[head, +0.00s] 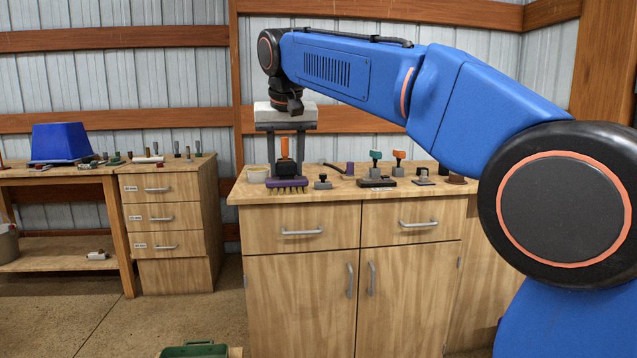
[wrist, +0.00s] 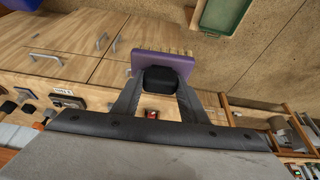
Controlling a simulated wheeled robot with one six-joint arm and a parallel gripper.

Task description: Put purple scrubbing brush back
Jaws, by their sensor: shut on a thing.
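The purple scrubbing brush (head: 288,185) is in my gripper (head: 286,160) above the front left of the wooden counter (head: 250,190). In the wrist view, the brush's purple block (wrist: 165,62) shows beyond the black part, which sits between the fingertips (wrist: 160,85). The gripper is shut on the brush; the exact contact is partly hidden.
Several tools with orange and green handles (head: 375,158) stand on the counter to the right. A blue bin (head: 62,142) stands on the left bench. A green tray (head: 195,350) is low in front.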

